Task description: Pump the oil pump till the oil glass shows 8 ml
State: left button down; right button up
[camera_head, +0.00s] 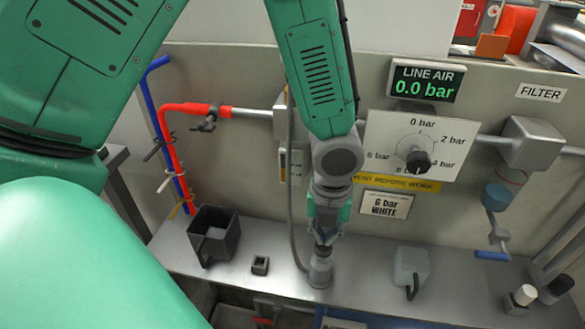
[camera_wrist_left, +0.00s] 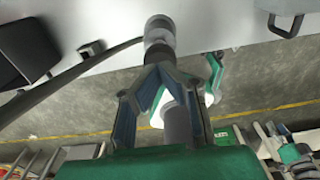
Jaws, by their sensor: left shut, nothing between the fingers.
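A grey cylindrical thing with a narrower top, which looks like the oil pump (camera_head: 320,274), stands on the bench below my left gripper (camera_head: 322,240). The left fingers are closed together and empty, pointing down at its top. In the left wrist view the left gripper (camera_wrist_left: 160,72) reaches the round grey top of the pump (camera_wrist_left: 159,32); I cannot tell if they touch. No oil glass with a readable ml scale shows clearly. My right gripper is not in view.
A dark open box (camera_head: 213,236) and a small dark block (camera_head: 260,265) stand left of the pump. A pale container with a dark handle (camera_head: 411,266) stands right. The LINE AIR display (camera_head: 425,80) reads 0.0 bar, above a dial panel (camera_head: 390,145). Bare bench lies between them.

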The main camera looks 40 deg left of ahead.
aim_at(324, 246)
pick_arm(q)
jog(key=shift+f+b, duration=0.7)
jog(key=shift+f, duration=1)
jog(key=shift+r, duration=0.1)
jog(key=shift+r+p, duration=2.15)
jog(key=shift+p, duration=0.6)
notch_tip(324, 246, up, 6)
jog(key=p, duration=0.6)
